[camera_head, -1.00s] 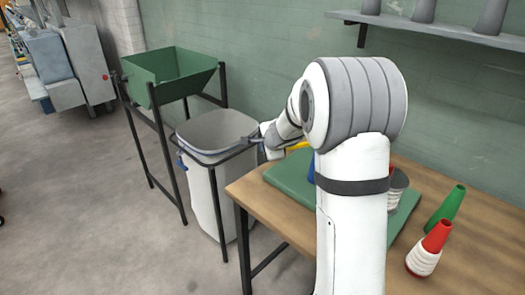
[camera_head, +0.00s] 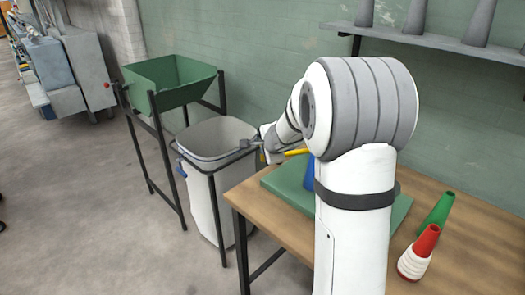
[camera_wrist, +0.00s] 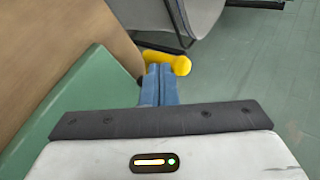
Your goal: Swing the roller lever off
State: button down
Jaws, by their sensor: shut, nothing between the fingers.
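A yellow bar with a rounded end (camera_wrist: 181,64) shows in the wrist view, just beyond my fingertips; it looks like the roller lever. Part of it (camera_head: 297,152) shows in the head view above the green board, left of my arm. The rest of it and any roller are hidden. My gripper (camera_wrist: 158,68) has its two blue fingers together, with nothing between them. The fingertips are at or very close to the yellow bar; I cannot tell whether they touch. In the head view my gripper (camera_head: 257,143) is small and partly hidden by my wrist.
A wooden table (camera_head: 462,262) carries a green board (camera_head: 291,190), a blue piece (camera_head: 309,174), a green cone (camera_head: 437,212) and a red cone wound with white (camera_head: 418,254). A grey bin (camera_head: 203,205) stands left of the table, a green hopper (camera_head: 170,85) behind it.

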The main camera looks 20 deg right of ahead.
jog(key=s+r, duration=0.1)
jog(key=s+a+r+p, duration=0.1)
jog(key=s, duration=0.1)
jog(key=shift+s+a+r, duration=0.2)
jog(key=shift+r, duration=0.2)
